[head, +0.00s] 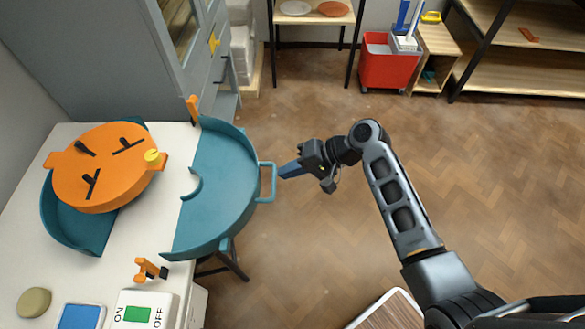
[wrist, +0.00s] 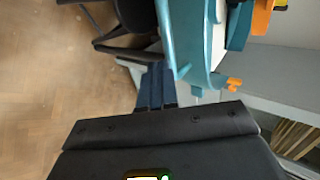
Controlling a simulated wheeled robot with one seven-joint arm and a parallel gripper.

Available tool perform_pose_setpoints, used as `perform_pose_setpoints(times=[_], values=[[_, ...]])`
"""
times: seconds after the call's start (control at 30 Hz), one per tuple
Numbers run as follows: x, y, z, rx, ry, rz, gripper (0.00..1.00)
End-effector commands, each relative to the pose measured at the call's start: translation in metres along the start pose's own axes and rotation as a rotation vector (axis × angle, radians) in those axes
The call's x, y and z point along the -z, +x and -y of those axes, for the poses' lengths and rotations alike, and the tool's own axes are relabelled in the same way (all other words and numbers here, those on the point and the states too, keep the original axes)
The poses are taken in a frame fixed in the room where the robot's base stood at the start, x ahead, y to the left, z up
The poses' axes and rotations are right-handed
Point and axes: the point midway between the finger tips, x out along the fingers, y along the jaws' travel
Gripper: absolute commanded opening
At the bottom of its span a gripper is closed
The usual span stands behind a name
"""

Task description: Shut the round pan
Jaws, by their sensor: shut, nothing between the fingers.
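The round pan is in two teal halves around a raised orange disc (head: 105,180) on a white table. The left half (head: 75,235) lies partly under the disc. The right half (head: 222,195) stands apart from it, with white tabletop between, and overhangs the table's right edge. A teal loop handle (head: 273,185) sticks out from its right side. My gripper (head: 283,172) is shut and empty, its blue fingertips right beside the handle's outer bar; I cannot tell whether they touch. In the wrist view the shut fingers (wrist: 156,88) are close to the teal pan wall (wrist: 190,45).
Orange clips (head: 193,108) (head: 150,270) stand at the back and front of the right half. A white ON/OFF switch box (head: 145,308) and a blue-topped item (head: 81,316) sit at the front. A grey cabinet stands behind.

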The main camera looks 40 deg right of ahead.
Motion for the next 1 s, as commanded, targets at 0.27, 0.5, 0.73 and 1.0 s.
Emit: perform_pose_setpoints(times=[0.27,0.5,0.73,1.0], values=[[0.0,0.011,0.009,0.001,-0.002,0.001,0.0],[-0.001,0.053,0.042,0.001,-0.004,0.002,0.0],[-0.002,0.099,0.075,0.001,-0.004,0.001,0.0],[-0.002,0.13,0.098,0.0,-0.002,0.0,0.0]])
